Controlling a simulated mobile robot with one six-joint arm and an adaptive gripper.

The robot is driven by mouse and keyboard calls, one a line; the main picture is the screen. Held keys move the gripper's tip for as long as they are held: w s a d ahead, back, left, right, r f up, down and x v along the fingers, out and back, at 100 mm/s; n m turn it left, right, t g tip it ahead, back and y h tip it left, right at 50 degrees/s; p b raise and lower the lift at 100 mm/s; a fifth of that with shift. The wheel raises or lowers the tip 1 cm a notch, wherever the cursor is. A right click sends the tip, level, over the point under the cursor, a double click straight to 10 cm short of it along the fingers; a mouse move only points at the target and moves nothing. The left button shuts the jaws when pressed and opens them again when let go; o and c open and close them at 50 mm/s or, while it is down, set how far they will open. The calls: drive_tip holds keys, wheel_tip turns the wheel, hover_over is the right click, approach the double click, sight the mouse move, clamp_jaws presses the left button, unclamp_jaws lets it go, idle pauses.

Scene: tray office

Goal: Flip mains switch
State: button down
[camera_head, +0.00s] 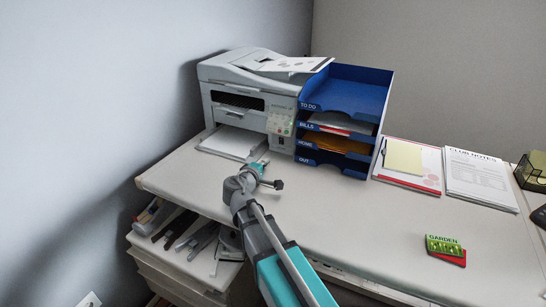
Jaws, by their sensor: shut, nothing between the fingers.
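A white plate (89,300) with small dark marks is on the left wall at the bottom edge of the picture, low beside the desk. It looks like a wall socket or switch plate, but it is too small and cut off to tell a rocker or its position. The printer (245,98) stands at the back left of the desk; no mains switch can be made out on it. My gripper (264,164) is over the desk just in front of the printer's output tray, partly hidden by my own arm. It is shut and empty.
A blue letter tray stack (345,92) stands right of the printer. Papers (478,178), a pad (404,156) and a GARDEN packet (444,246) lie further right. An open drawer (200,240) holds several items at the left. The desk's middle is clear.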

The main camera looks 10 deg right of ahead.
drive_tip(key=shift+f+v, duration=0.25)
drive_tip(key=shift+v, duration=0.8)
drive_tip(key=shift+f+v, duration=0.25)
drive_tip(key=shift+v, duration=0.75)
drive_tip(key=shift+s, duration=0.15)
